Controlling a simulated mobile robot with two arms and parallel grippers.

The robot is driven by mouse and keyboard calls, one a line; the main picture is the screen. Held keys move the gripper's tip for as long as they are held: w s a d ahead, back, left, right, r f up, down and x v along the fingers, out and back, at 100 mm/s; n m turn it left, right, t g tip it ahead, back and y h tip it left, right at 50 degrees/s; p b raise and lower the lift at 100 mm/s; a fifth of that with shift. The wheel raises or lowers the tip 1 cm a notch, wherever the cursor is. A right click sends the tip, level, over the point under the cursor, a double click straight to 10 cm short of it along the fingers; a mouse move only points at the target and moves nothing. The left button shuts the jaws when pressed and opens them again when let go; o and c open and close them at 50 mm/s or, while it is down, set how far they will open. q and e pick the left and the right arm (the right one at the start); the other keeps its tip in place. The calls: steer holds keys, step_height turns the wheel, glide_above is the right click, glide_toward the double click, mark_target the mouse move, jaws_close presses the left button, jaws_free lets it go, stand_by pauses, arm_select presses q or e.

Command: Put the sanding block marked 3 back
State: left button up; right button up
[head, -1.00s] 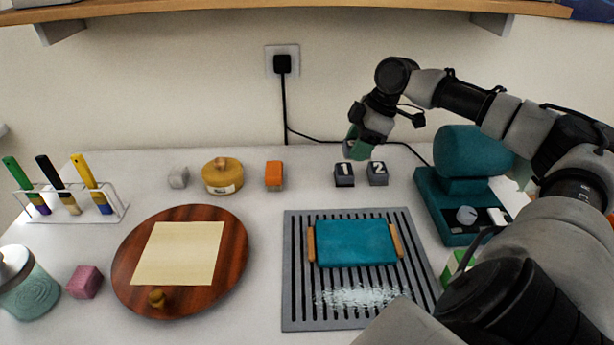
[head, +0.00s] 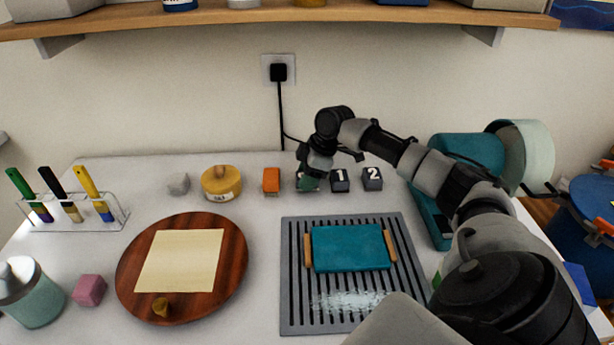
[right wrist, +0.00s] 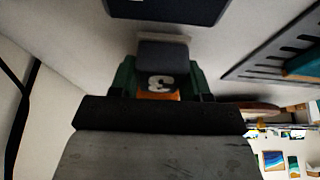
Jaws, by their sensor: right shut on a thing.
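The sanding block marked 3 (right wrist: 160,82) is dark, with a pale numeral, and sits between the green fingers of my right gripper in the right wrist view. In the head view my right gripper (head: 308,184) is shut on it, low at the back of the table, just left of the block marked 1 (head: 340,181). The block marked 2 (head: 373,179) stands to the right of that. The held block is mostly hidden in the head view, and I cannot tell whether it touches the table. My left gripper is out of view.
An orange block (head: 271,180) stands close left of my right gripper. A yellow round tin (head: 221,183) is further left. A slatted grey rack (head: 292,300) bearing a teal piece (head: 350,248) lies in front. A teal machine (head: 470,150) stands right, behind my arm.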

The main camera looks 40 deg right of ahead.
steer(key=shift+f, duration=0.35)
steer(key=o, duration=0.9)
steer(key=shift+f, duration=0.1)
steer(key=v, duration=1.2)
